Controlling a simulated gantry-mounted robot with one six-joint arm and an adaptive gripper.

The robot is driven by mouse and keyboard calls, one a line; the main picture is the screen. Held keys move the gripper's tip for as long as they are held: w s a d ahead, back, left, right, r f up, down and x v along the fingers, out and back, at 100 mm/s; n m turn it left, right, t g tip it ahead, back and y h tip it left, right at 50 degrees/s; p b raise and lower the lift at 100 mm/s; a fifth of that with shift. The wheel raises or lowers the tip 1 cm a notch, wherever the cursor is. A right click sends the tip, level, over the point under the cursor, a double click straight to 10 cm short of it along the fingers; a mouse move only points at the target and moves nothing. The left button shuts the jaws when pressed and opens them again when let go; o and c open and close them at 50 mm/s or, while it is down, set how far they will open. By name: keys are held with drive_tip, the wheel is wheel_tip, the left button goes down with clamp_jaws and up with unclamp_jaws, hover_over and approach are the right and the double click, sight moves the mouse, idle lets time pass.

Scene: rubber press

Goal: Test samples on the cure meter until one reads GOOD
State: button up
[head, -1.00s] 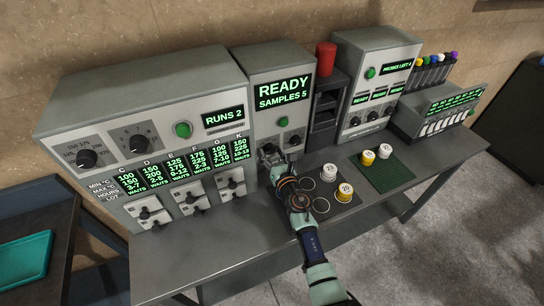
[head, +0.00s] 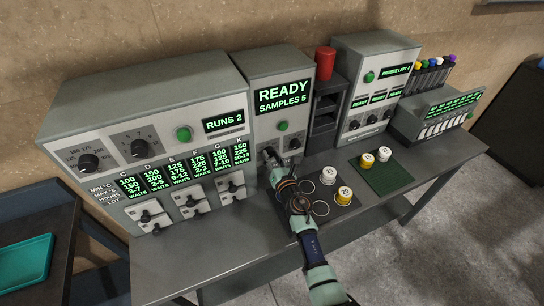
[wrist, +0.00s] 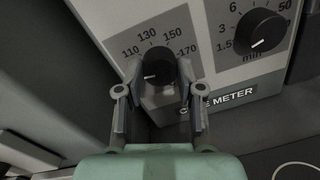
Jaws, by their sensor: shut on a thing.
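The cure meter (head: 262,125) is a grey box in the head view, its lit screen (head: 283,97) reading READY, SAMPLES 5. My gripper (wrist: 157,95) is at its lower front in the head view. In the wrist view its fingers straddle the black temperature knob (wrist: 158,65), shut on it, and the pointer mark faces left. The minutes knob (wrist: 260,30) is to the right, untouched. A white pot (head: 344,174) and a yellow pot (head: 343,199) stand right of my gripper, near ringed spots. Another yellow pot (head: 367,161) and white pot (head: 384,154) are on the green mat (head: 388,180).
The large grey machine (head: 150,90) reading RUNS 2 stands close on the left. A red cylinder (head: 325,63) tops the dark rack at right. The machine (head: 375,55) reading PROBES LEFT stands beyond it. The bench front (head: 230,255) is clear.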

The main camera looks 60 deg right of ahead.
drive_tip(key=m+p, duration=0.2)
drive_tip(key=m, duration=0.4)
drive_tip(key=shift+r+p, duration=0.2)
drive_tip(key=shift+p, duration=0.1)
drive_tip(key=m+p, duration=0.2)
drive_tip(key=m, duration=0.4)
drive_tip(key=shift+y, duration=0.4)
drive_tip(key=m+p, duration=0.2)
drive_tip(key=m, duration=0.4)
drive_tip(key=shift+d, duration=0.1)
drive_tip(key=m, duration=0.3)
drive_tip(key=m+p, duration=0.1)
drive_tip(key=m, duration=0.1)
drive_tip(key=shift+m+t+y, duration=0.3)
drive_tip(key=shift+m, duration=0.1)
drive_tip(key=o, duration=1.2)
drive_tip(key=shift+f, duration=0.1)
drive_tip(key=shift+c, duration=0.2)
